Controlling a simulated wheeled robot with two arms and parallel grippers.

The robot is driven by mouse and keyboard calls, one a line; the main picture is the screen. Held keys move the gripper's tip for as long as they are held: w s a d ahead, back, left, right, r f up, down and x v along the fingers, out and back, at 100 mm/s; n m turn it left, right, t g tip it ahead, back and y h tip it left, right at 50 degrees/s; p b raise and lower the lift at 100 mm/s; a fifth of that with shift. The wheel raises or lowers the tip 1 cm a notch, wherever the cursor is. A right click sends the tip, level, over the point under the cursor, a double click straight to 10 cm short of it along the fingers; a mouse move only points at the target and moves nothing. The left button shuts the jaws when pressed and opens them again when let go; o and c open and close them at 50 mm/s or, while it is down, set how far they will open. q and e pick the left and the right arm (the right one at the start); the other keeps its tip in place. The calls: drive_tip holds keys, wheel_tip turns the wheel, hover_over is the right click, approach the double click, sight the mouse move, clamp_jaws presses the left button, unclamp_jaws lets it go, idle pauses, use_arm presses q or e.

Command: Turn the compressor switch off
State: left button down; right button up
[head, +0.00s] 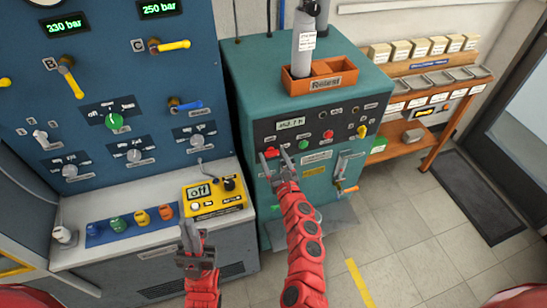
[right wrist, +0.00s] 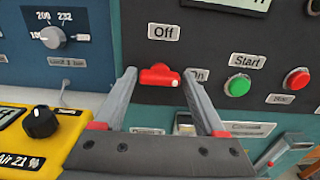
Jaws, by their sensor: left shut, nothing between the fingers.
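The compressor switch is a red rotary knob (right wrist: 158,77) on the dark panel of the teal cabinet (head: 248,85). Its white dot is at its right end, towards the "On" label (right wrist: 199,75); the "Off" label (right wrist: 164,32) is above it. My right gripper (head: 273,153) is open in front of the knob, one finger on either side. Whether a finger touches it I cannot tell. In the head view the knob (head: 271,153) shows between the fingertips. My left gripper (head: 190,232) is shut and empty, low in front of the grey bench.
A green Start button (right wrist: 237,85) and a red button (right wrist: 297,79) are right of the switch. A yellow meter (head: 213,196) reading "off" stands on the grey bench at left. A wooden shelf (head: 440,128) is at right. Floor at lower right is clear.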

drive_tip(key=c, duration=1)
drive_tip(key=shift+o, duration=0.2)
drive_tip(key=shift+f+n, duration=0.1)
drive_tip(key=shift+n, duration=0.2)
drive_tip(key=shift+n+b, duration=5.05)
drive_tip(key=shift+n, duration=3.55)
drive_tip(key=o, duration=1.4)
drive_tip(key=shift+c, duration=0.2)
